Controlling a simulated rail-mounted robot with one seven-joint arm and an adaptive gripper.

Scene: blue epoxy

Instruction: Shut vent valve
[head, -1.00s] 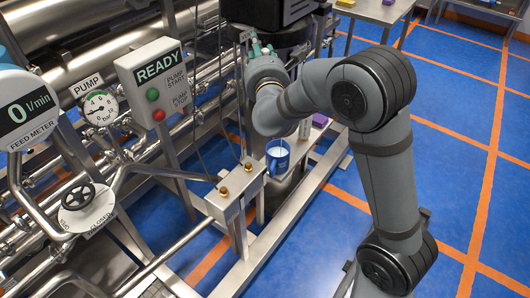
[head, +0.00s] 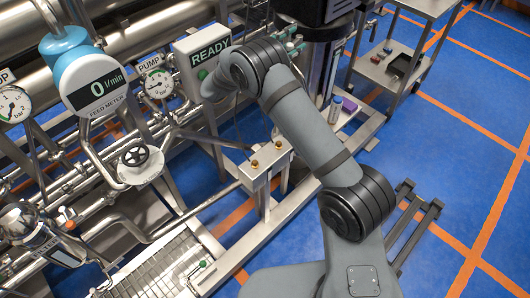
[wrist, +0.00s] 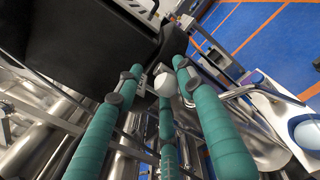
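A handwheel valve with a dark wheel and pale round plate (head: 137,157) is on the pipework left of centre in the head view. Its label is too small to read, and I cannot tell whether it is the vent valve. My gripper (wrist: 155,78) has several teal-wrapped fingers, spread apart, with no object seen held in the wrist view. A dark block lies beyond the fingertips at upper left there.
The READY panel (head: 190,68), pump gauge (head: 158,86) and feed meter (head: 97,85) stand along the pipes, the meter reading 0. A steel stand with two brass fittings (head: 265,170) is at centre. A steel cart (head: 398,66) stands at upper right.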

